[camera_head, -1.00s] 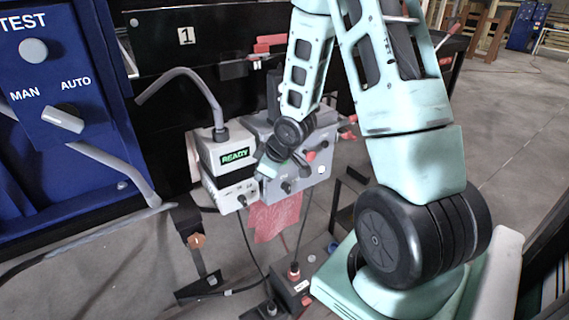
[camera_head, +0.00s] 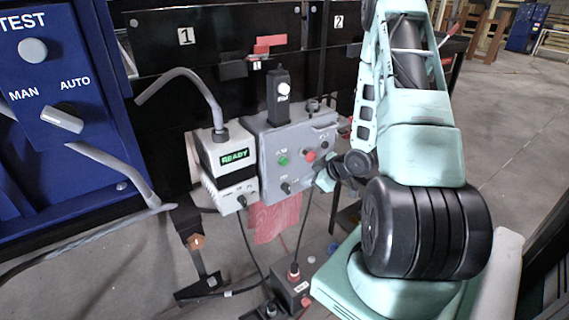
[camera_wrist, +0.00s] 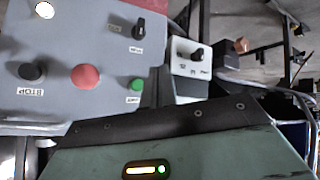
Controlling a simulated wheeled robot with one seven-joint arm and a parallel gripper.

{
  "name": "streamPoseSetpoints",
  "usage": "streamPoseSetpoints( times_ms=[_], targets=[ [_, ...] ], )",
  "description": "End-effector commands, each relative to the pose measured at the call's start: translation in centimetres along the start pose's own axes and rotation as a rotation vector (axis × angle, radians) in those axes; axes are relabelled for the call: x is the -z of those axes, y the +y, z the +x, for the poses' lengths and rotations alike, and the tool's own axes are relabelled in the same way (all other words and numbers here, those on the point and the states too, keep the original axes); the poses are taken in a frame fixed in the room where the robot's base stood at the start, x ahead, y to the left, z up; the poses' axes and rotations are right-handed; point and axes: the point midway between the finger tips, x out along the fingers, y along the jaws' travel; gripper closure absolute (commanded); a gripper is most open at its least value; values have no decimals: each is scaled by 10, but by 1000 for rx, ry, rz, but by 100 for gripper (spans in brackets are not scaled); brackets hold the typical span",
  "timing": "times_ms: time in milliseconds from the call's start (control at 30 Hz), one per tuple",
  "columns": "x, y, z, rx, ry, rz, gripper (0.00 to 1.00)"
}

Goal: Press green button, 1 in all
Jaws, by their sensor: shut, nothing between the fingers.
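The green button (camera_head: 283,161) sits on the front of a grey control box (camera_head: 270,172), left of a red button (camera_head: 310,156). In the wrist view the green button (camera_wrist: 136,84) is right of the red button (camera_wrist: 86,76). My gripper (camera_head: 322,179) is at the box's lower right in the head view, apart from the green button, which is uncovered. In the wrist view the dark shut fingers of my gripper (camera_wrist: 160,86) show just right of the green button. They hold nothing. I cannot tell their distance from the panel.
A black knob (camera_head: 286,187) sits below the green button. A white box with a lit READY display (camera_head: 235,157) stands left of the control box. A blue panel (camera_head: 60,70) is at far left. Cables hang below, and open floor (camera_head: 510,130) lies to the right.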

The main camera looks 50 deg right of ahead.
Motion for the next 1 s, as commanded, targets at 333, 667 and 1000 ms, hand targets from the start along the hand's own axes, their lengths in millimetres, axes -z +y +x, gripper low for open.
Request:
streamPoseSetpoints(
  times_ms=[333, 667, 1000],
  targets=[
    [19, 18, 24, 0, 2, -3, 100],
    [39, 38, 52, 0, 0, -1, 100],
    [45, 44, 61, 0, -1, 0, 100]
  ],
)
